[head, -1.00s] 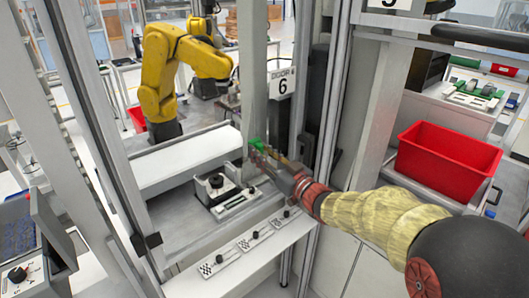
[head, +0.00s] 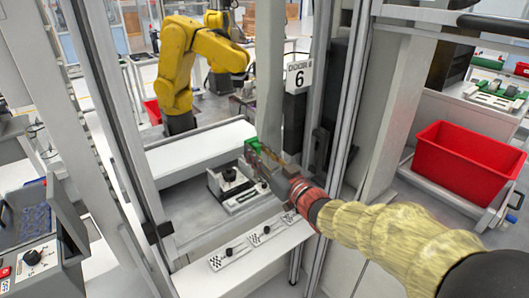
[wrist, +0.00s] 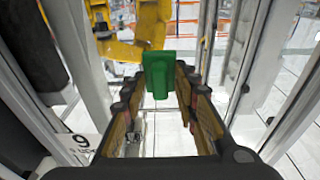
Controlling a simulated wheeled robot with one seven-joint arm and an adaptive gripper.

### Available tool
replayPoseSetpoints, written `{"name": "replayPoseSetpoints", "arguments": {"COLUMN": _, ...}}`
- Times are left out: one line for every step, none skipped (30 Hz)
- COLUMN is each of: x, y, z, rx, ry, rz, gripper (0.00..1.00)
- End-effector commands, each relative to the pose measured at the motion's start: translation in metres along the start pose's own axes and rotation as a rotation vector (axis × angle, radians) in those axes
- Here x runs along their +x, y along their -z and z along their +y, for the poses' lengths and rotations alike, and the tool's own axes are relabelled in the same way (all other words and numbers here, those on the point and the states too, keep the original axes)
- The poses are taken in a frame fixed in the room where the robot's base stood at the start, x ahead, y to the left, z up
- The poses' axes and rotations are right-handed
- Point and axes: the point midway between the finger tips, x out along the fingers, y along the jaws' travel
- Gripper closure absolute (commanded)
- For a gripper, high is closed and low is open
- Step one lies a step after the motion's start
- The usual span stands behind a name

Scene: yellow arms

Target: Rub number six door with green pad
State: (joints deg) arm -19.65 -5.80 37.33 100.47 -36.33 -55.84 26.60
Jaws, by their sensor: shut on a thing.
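The green pad (head: 253,147) is held at the tip of my gripper (head: 266,160). In the wrist view the pad (wrist: 159,72) stands between the two fingers, and the fingers (wrist: 158,92) are shut on it. The pad is below and left of the sign, near a clear upright panel (head: 270,85). I cannot tell whether the pad touches the panel.
A yellow robot arm (head: 180,70) stands behind the opening. Metal posts (head: 345,120) flank it. A ledge with small switches (head: 255,240) runs below my gripper, and a black knob fixture (head: 230,178) sits inside. A red bin (head: 470,165) stands at right.

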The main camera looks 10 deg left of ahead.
Motion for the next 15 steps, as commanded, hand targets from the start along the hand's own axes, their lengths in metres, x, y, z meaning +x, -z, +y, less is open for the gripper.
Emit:
{"name": "replayPoseSetpoints", "arguments": {"x": 0.0, "y": 0.0, "z": -0.003, "rx": -0.001, "ry": 0.002, "rz": 0.001, "gripper": 0.94}}
{"name": "replayPoseSetpoints", "arguments": {"x": 0.0, "y": 0.0, "z": -0.004, "rx": -0.001, "ry": 0.002, "rz": 0.001, "gripper": 0.94}}
{"name": "replayPoseSetpoints", "arguments": {"x": 0.0, "y": 0.001, "z": -0.004, "rx": -0.001, "ry": 0.002, "rz": 0.001, "gripper": 0.94}}
{"name": "replayPoseSetpoints", "arguments": {"x": 0.0, "y": 0.001, "z": -0.005, "rx": -0.001, "ry": 0.002, "rz": 0.001, "gripper": 0.94}}
{"name": "replayPoseSetpoints", "arguments": {"x": 0.0, "y": 0.001, "z": -0.006, "rx": -0.001, "ry": 0.002, "rz": 0.001, "gripper": 0.94}}
{"name": "replayPoseSetpoints", "arguments": {"x": 0.0, "y": 0.001, "z": -0.007, "rx": -0.001, "ry": 0.002, "rz": 0.001, "gripper": 0.94}}
{"name": "replayPoseSetpoints", "arguments": {"x": 0.0, "y": 0.001, "z": -0.009, "rx": -0.001, "ry": 0.002, "rz": 0.001, "gripper": 0.94}}
{"name": "replayPoseSetpoints", "arguments": {"x": 0.0, "y": 0.001, "z": -0.011, "rx": 0.0, "ry": 0.002, "rz": 0.001, "gripper": 0.94}}
{"name": "replayPoseSetpoints", "arguments": {"x": 0.0, "y": 0.0, "z": -0.014, "rx": 0.0, "ry": 0.002, "rz": 0.001, "gripper": 0.94}}
{"name": "replayPoseSetpoints", "arguments": {"x": -0.001, "y": 0.0, "z": -0.016, "rx": 0.0, "ry": 0.002, "rz": 0.001, "gripper": 0.94}}
{"name": "replayPoseSetpoints", "arguments": {"x": -0.001, "y": 0.0, "z": -0.018, "rx": 0.0, "ry": 0.002, "rz": 0.001, "gripper": 0.94}}
{"name": "replayPoseSetpoints", "arguments": {"x": -0.001, "y": 0.0, "z": -0.022, "rx": 0.0, "ry": 0.003, "rz": 0.001, "gripper": 0.94}}
{"name": "replayPoseSetpoints", "arguments": {"x": -0.001, "y": 0.0, "z": -0.025, "rx": 0.0, "ry": 0.003, "rz": 0.001, "gripper": 0.94}}
{"name": "replayPoseSetpoints", "arguments": {"x": -0.001, "y": 0.0, "z": -0.027, "rx": 0.0, "ry": 0.003, "rz": 0.002, "gripper": 0.94}}
{"name": "replayPoseSetpoints", "arguments": {"x": -0.002, "y": 0.0, "z": -0.03, "rx": 0.0, "ry": 0.002, "rz": 0.002, "gripper": 0.94}}
